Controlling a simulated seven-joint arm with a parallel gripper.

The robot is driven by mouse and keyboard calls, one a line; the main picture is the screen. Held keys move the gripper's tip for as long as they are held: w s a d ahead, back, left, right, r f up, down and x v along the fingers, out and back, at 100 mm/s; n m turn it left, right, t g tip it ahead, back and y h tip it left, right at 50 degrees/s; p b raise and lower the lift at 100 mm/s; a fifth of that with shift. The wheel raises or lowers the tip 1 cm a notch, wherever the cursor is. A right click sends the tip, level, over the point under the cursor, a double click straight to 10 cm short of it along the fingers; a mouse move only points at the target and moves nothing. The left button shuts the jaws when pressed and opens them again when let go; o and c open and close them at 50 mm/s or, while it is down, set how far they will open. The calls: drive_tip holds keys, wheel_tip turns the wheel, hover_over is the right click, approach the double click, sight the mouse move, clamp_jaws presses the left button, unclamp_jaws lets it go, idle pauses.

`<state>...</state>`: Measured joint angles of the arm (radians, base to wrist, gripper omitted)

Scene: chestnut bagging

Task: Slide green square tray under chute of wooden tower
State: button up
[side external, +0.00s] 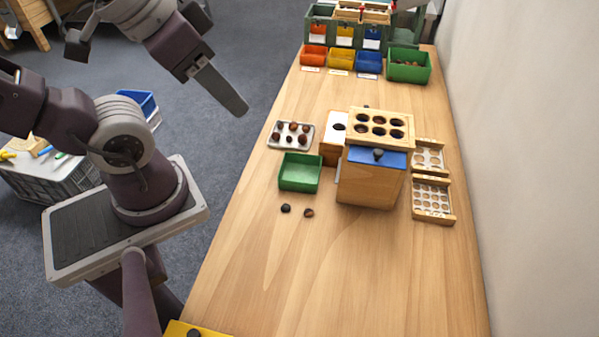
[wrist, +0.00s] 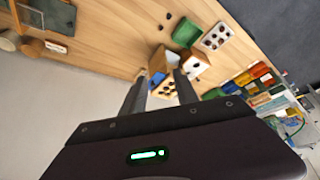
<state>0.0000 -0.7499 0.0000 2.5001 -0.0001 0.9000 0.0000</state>
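The green square tray (side external: 300,173) sits empty on the table, just left of the wooden tower (side external: 368,183); it also shows in the wrist view (wrist: 186,32). The tower has a blue panel (side external: 377,156) with a dark knob and a top board with round holes. A lower wooden box with a white face (side external: 336,132) adjoins its left side. I cannot clearly make out the chute opening. My gripper (side external: 238,106) is in the air left of the table, away from the tray. In the wrist view my gripper's fingers (wrist: 160,71) are apart with nothing held between them.
A metal tray of chestnuts (side external: 291,135) lies behind the green tray. Two dark chestnuts (side external: 297,210) lie in front. Perforated wooden boards (side external: 432,199) lie right of the tower. Coloured bins (side external: 341,58) and a larger green bin (side external: 409,65) stand behind. The table front is mostly clear.

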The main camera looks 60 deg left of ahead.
idle(0.4)
drive_tip(key=shift+c, duration=0.7)
drive_tip(key=w+a+f, duration=0.1)
drive_tip(key=w+a, duration=0.1)
drive_tip(key=w+a+f+m+g+y, duration=0.1)
drive_tip(key=w+a, duration=0.1)
drive_tip(key=w+a+f+m+g+y, duration=0.1)
drive_tip(key=w+a, duration=0.1)
drive_tip(key=shift+w, duration=0.4)
clamp_jaws()
drive_tip(key=w+a+f+m+g, duration=0.2)
drive_tip(key=w+a+f+m, duration=0.15)
drive_tip(key=a+f, duration=0.4)
drive_tip(key=w+a+f+m+g, duration=0.1)
drive_tip(key=w+a+f+m, duration=0.25)
drive_tip(key=a+f, duration=0.4)
drive_tip(key=f, duration=0.7)
drive_tip(key=f+h, duration=0.1)
drive_tip(key=f, duration=0.6)
drive_tip(key=f+m+h, duration=0.1)
drive_tip(key=f, duration=0.6)
drive_tip(key=shift+a+f+g, duration=0.1)
drive_tip(key=shift+a+g, duration=0.2)
drive_tip(key=shift+a, duration=0.1)
drive_tip(key=shift+w+d+r, duration=0.2)
drive_tip(key=shift+w+d, duration=0.8)
drive_tip(key=shift+d, duration=0.1)
drive_tip(key=shift+w+d, duration=0.35)
drive_tip(key=shift+d, duration=0.05)
